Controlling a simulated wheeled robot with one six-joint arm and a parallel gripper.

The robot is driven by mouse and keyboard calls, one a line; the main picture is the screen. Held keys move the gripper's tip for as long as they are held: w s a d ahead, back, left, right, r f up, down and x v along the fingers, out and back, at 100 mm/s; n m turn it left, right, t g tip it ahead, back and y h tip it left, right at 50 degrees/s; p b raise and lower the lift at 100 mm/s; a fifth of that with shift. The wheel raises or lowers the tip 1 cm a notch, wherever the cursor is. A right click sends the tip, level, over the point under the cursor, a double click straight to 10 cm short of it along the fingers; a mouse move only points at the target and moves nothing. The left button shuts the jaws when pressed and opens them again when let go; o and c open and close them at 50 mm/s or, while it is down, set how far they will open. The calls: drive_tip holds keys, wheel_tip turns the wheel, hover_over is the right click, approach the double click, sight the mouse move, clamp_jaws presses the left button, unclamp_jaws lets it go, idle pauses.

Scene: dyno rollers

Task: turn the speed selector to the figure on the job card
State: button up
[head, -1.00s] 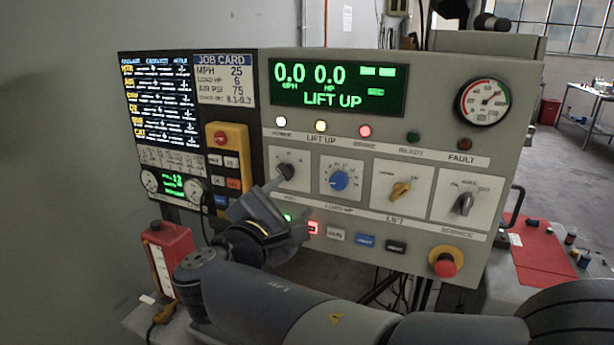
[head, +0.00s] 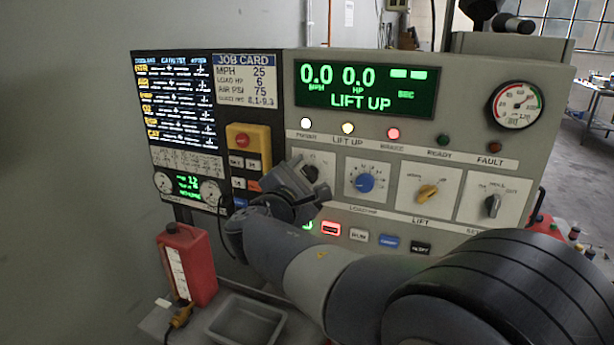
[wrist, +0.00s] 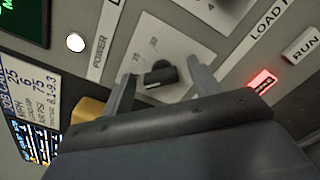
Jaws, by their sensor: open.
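The job card (head: 244,80) is at the upper left of the panel in the head view and reads MPH 25. It also shows in the wrist view (wrist: 35,95). The speed selector is a black knob (wrist: 161,75) on a white plate, the leftmost of the knobs. In the head view the selector (head: 312,173) is partly hidden behind my gripper (head: 300,175). In the wrist view my gripper (wrist: 163,82) is open, with one finger on each side of the knob and gaps showing. I cannot read which figure the knob points at.
The display (head: 366,89) reads 0.0 MPH and LIFT UP. A yellow box with a red button (head: 243,140) stands close left of my gripper.

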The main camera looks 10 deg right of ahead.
drive_tip(key=shift+c, duration=0.4)
drive_tip(key=c, duration=0.9)
